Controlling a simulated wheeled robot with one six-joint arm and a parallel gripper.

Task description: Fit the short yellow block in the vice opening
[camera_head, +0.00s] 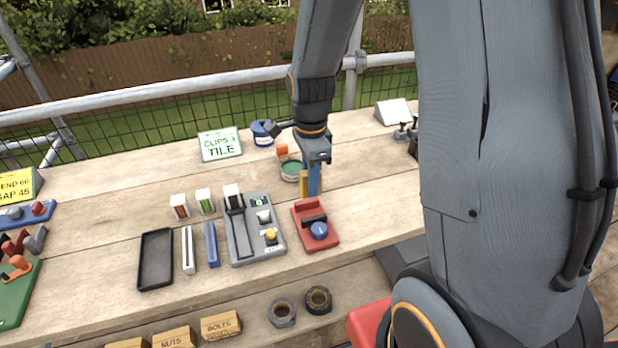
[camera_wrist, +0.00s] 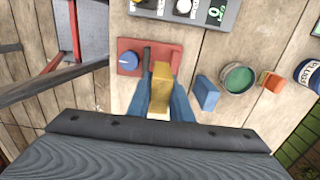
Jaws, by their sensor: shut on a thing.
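My gripper (camera_wrist: 160,97) has blue fingers and is shut on a yellow block (camera_wrist: 160,83), held upright between them. In the head view my gripper (camera_head: 312,180) hangs above the bench, just behind the red vice, with the yellow block (camera_head: 303,184) partly showing at its left. The red vice (camera_head: 328,240) has a dark jaw bar, a raised red back jaw and a blue knob (camera_head: 319,231). In the wrist view the held block overlaps the edge of the vice (camera_wrist: 128,45), hiding part of its opening. I cannot tell whether they touch.
A blue block (camera_wrist: 206,92) stands close beside my gripper. Beyond it are a green-topped tin (camera_wrist: 238,78) and an orange block (camera_wrist: 271,81). A grey fixture (camera_head: 258,246) with a yellow button sits left of the vice. A black tray (camera_head: 155,258) lies farther left.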

